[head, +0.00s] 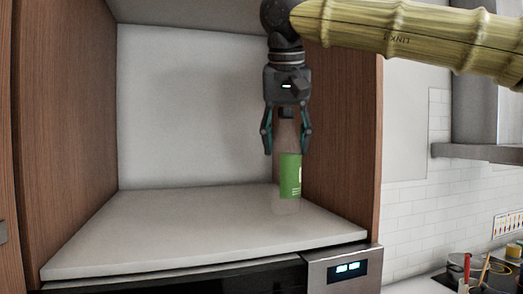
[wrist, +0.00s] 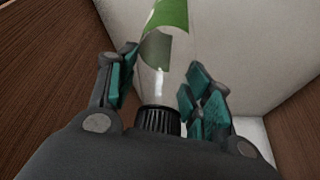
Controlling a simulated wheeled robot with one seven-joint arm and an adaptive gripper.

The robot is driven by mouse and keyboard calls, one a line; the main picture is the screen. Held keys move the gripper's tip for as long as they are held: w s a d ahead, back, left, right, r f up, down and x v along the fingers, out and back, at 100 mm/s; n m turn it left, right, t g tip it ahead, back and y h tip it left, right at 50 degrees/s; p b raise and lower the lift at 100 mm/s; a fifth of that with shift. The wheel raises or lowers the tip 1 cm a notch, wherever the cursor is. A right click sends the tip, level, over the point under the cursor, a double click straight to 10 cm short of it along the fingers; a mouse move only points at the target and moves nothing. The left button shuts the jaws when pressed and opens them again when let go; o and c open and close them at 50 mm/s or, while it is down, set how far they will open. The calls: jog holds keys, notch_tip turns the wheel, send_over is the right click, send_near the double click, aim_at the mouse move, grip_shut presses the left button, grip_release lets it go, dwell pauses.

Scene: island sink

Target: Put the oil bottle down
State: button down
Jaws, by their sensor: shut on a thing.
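The oil bottle (head: 290,176) is clear with a green label and hangs or stands upright below my gripper (head: 287,148), near the right wall of the cabinet niche. My gripper's fingers are on either side of the bottle's upper part and shut on it. In the wrist view the bottle (wrist: 158,85) lies between the teal finger pads of my gripper (wrist: 160,88), with its black cap toward the palm. The bottle's base is at or very near the white shelf (head: 190,225); I cannot tell whether it touches.
The niche has brown wood side walls (head: 345,130) and a pale back panel (head: 190,100). The shelf left of the bottle is bare. Below it is an appliance with a lit display (head: 348,268). A pot with utensils (head: 468,268) stands at the lower right.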

jog(key=w+a+f+p, duration=0.4)
jog(key=w+p, duration=0.1)
jog(key=w, duration=0.1)
dwell(0.7)
jog(key=shift+f, duration=0.1)
jog(key=c, duration=0.6)
grip_release()
jog(key=shift+c, duration=0.2)
jog(key=b+v, duration=0.3)
jog(key=v, duration=0.9)
jog(key=shift+b, duration=0.4)
